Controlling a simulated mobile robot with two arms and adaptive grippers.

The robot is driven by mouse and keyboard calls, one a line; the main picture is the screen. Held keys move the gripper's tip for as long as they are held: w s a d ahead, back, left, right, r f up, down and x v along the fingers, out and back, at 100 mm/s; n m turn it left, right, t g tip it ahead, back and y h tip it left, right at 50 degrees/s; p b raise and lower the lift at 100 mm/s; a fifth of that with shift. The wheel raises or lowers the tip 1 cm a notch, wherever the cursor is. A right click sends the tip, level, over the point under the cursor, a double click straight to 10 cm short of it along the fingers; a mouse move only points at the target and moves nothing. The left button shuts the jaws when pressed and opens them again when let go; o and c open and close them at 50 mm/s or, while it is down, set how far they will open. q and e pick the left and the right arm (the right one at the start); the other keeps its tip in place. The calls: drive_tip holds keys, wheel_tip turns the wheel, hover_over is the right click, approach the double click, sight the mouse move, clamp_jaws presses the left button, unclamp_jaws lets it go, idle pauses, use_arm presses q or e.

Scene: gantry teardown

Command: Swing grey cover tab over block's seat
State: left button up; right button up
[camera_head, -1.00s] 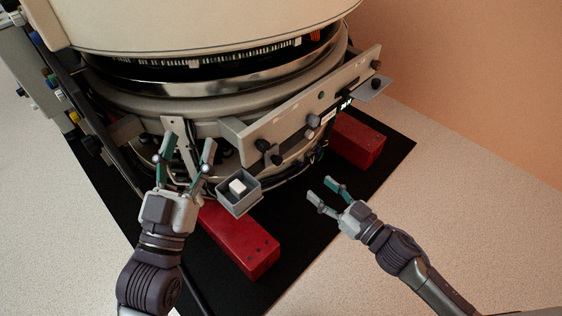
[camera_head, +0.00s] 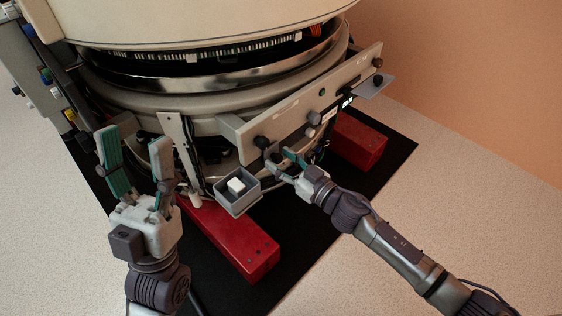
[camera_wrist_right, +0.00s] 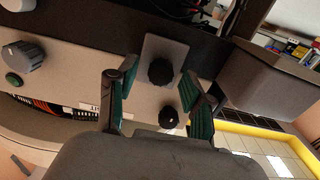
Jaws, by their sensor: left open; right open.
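In the right wrist view, a flat grey tab (camera_wrist_right: 178,46) with a black knob (camera_wrist_right: 160,71) lies on the machine's panel. My right gripper (camera_wrist_right: 157,88) is open, its fingers on either side of this knob; contact cannot be told. In the head view my right gripper (camera_head: 280,162) is at the panel's lower left end and partly hides that spot. A second grey plate (camera_head: 373,87) sticks out at the panel's right end. A white block (camera_head: 236,187) lies in a grey box (camera_head: 247,201). I cannot make out the seat. My left gripper (camera_head: 133,138) is open and empty at the left.
The panel (camera_head: 292,107) carries several knobs. Another black knob (camera_wrist_right: 168,117) sits close to my right fingers. The grey box wall (camera_wrist_right: 268,84) is beside them. A red beam (camera_head: 232,238) lies below on the black mat (camera_head: 318,222). An upright light bracket (camera_head: 178,150) stands right of my left gripper.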

drive_tip(key=shift+w+a, duration=0.15)
clamp_jaws()
idle(0.4)
